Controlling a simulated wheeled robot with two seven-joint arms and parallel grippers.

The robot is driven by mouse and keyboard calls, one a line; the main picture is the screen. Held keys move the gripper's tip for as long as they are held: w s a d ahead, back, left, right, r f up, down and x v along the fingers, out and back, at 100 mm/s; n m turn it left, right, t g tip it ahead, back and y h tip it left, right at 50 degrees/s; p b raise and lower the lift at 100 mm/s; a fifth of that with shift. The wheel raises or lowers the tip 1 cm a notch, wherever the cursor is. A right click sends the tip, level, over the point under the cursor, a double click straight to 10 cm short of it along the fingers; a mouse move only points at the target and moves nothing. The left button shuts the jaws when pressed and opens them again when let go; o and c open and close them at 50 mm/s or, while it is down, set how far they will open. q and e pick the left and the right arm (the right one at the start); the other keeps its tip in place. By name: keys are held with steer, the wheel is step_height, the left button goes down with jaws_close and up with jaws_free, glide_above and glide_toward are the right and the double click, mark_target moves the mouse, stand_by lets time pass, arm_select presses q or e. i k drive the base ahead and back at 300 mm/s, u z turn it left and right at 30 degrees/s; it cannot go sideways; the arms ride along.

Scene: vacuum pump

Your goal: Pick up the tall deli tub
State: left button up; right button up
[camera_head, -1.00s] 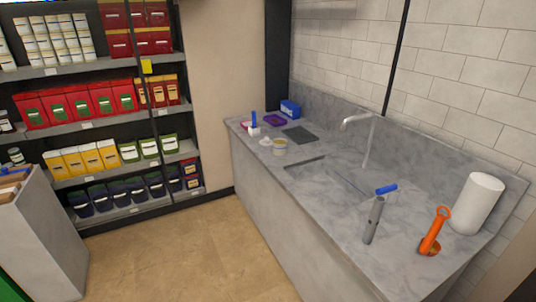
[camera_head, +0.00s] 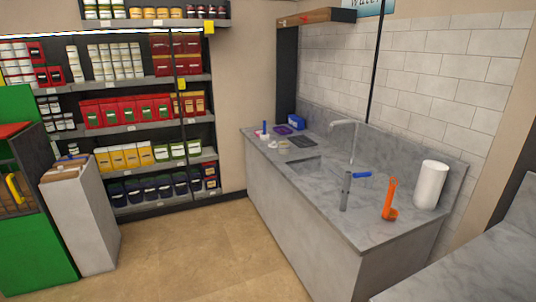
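A small pale tub (camera_head: 283,147) stands near the far end of the grey marble counter (camera_head: 330,222). It is too small in the head view to tell whether it is the tall deli tub. A smaller whitish piece (camera_head: 272,144) sits just left of it. Neither of my grippers shows in the head view.
The counter has a sink (camera_head: 308,163), a faucet (camera_head: 345,128), a grey cylinder with a blue handle (camera_head: 346,190), an orange tool (camera_head: 389,200) and a paper roll (camera_head: 431,185). Stocked shelves (camera_head: 140,128) stand left. The tan floor (camera_head: 205,250) before the counter is clear.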

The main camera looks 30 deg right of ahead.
mark_target(284, 146)
steer(key=u, duration=0.1)
steer(key=i, duration=1.15)
steer(key=z, duration=0.3)
steer(key=i, duration=1.2)
steer(key=z, duration=1.55)
steer(key=i, duration=0.8)
steer(key=z, duration=0.85)
